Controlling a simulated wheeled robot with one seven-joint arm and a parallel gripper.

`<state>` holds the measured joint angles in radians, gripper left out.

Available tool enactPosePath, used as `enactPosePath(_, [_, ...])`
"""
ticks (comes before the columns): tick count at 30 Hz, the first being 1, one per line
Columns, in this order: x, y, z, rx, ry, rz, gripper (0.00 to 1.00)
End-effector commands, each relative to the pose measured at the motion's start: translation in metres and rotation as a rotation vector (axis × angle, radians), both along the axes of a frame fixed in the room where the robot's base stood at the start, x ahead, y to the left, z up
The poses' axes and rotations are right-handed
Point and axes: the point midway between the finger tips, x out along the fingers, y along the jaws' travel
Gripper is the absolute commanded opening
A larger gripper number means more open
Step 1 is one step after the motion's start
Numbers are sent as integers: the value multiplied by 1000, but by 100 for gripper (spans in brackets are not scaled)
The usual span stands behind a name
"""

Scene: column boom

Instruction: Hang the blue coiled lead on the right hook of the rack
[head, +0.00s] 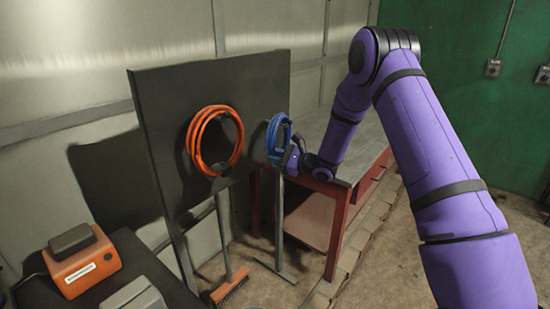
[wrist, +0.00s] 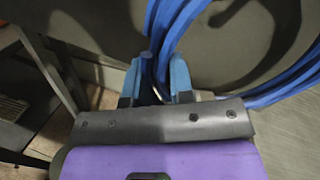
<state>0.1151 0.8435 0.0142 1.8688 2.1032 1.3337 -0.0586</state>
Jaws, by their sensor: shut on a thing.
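The blue coiled lead (head: 272,141) hangs in my gripper (head: 288,156) at the right part of the dark rack panel (head: 165,115). In the wrist view my gripper (wrist: 157,88) is shut on the lower strands of the blue lead (wrist: 168,30), with the coil in front of the panel (wrist: 90,30). An orange coiled lead (head: 193,135) hangs on the panel to the left of the blue one. The right hook is not visible, and I cannot tell whether the blue coil is around it or apart from it.
A red-framed table (head: 345,183) stands behind and right of the rack. An orange box (head: 85,268) sits on a dark surface at lower left. Floor at lower right is open.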

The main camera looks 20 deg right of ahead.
Motion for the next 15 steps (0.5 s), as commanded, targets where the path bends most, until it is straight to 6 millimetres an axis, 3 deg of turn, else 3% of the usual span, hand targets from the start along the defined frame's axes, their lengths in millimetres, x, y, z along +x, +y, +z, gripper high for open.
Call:
enactPosePath(4, [0, 0, 1, 0, -3, 0, 0])
enactPosePath(5, [0, 0, 1, 0, -3, 0, 29])
enactPosePath(8, [0, 0, 1, 0, -1, 0, 51])
enactPosePath(15, [0, 0, -1, 0, 1, 0, 51])
